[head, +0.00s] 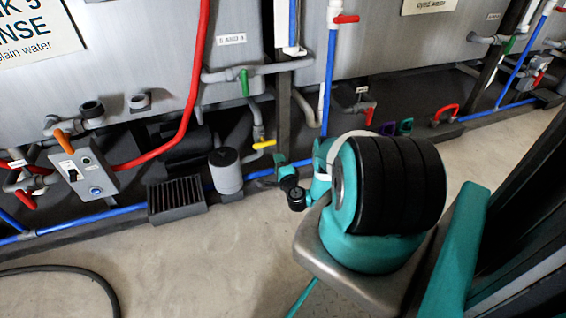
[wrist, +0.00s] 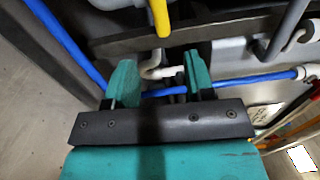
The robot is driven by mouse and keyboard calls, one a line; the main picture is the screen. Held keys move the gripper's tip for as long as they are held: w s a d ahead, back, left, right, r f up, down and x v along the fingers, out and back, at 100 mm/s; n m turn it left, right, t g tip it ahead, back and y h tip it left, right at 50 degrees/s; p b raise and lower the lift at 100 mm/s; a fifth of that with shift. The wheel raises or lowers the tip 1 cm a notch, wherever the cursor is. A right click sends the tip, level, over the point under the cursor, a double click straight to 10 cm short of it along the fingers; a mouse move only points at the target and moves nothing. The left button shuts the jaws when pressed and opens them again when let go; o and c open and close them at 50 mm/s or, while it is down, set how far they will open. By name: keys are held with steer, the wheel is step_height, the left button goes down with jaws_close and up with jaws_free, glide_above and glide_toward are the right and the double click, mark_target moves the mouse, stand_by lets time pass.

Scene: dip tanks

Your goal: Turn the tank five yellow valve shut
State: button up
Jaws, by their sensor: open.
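The yellow valve handle (head: 264,144) is low on the pipework below the tanks, near the dark upright post in the head view. It points sideways there, close to a grey vertical pipe. In the wrist view a yellow handle (wrist: 160,17) hangs down from the top edge, just beyond the fingers and roughly between them. My gripper (wrist: 160,78) is open, with its two teal fingers apart and nothing between them. The handle and fingers do not appear to touch. In the head view my arm hides most of the gripper.
A blue pipe (wrist: 240,82) runs behind the fingers. A green handle (head: 244,82) is above the yellow one. A grey canister (head: 226,172) and a black grate (head: 177,198) stand left of it. A control box (head: 85,172) is farther left.

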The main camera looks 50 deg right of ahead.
steer(key=shift+p+v, duration=1.8)
steer(key=shift+v, duration=0.5)
